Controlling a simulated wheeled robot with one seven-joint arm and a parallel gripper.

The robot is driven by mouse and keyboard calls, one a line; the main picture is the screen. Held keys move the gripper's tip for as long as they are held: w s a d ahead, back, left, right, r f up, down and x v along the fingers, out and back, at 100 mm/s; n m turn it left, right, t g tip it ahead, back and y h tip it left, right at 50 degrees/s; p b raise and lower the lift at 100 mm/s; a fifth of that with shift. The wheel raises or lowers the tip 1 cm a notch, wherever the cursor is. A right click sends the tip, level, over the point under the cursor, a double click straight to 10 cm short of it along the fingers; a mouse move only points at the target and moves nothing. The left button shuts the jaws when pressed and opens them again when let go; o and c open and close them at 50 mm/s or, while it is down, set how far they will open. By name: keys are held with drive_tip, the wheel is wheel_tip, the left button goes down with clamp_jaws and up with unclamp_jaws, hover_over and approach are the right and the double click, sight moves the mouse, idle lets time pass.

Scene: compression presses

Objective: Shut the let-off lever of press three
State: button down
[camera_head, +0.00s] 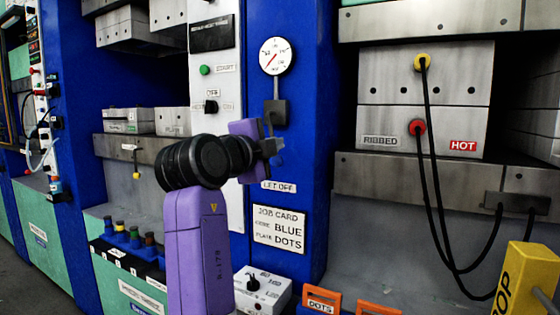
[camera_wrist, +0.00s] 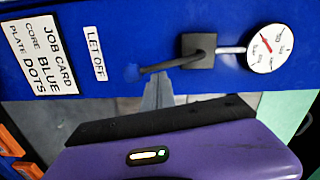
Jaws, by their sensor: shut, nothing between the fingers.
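The let-off lever (camera_wrist: 165,66) is a dark rod running from a square dark block (camera_wrist: 198,50) below a round gauge (camera_wrist: 265,48) to a blue knob (camera_wrist: 132,72) near the LET OFF label (camera_wrist: 97,52). In the head view, the block (camera_head: 276,112) and gauge (camera_head: 276,56) are on the blue column, and my gripper partly hides the lever. My gripper (camera_head: 272,147) is shut and empty at the lever. In the wrist view its fingertips (camera_wrist: 158,88) are close to the rod; I cannot tell whether they touch. No press number is readable.
A job card (camera_head: 279,228) sits below the label. A white dial box (camera_head: 262,289) stands low. At right is a press with a RIBBED/HOT mould (camera_head: 425,100) and hanging black cables (camera_head: 432,170). A yellow post (camera_head: 522,280) stands front right.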

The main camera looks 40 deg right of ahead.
drive_tip(key=shift+w+a+f+m+b, duration=0.15)
drive_tip(key=shift+w+m+b, duration=0.1)
drive_tip(key=shift+w+b, duration=0.15)
drive_tip(key=shift+w+a+f+m+b, duration=0.1)
drive_tip(key=shift+w+f+m+b, duration=0.05)
drive_tip(key=shift+w+m+b, duration=0.15)
drive_tip(key=shift+w+a, duration=0.1)
drive_tip(key=shift+w, duration=0.05)
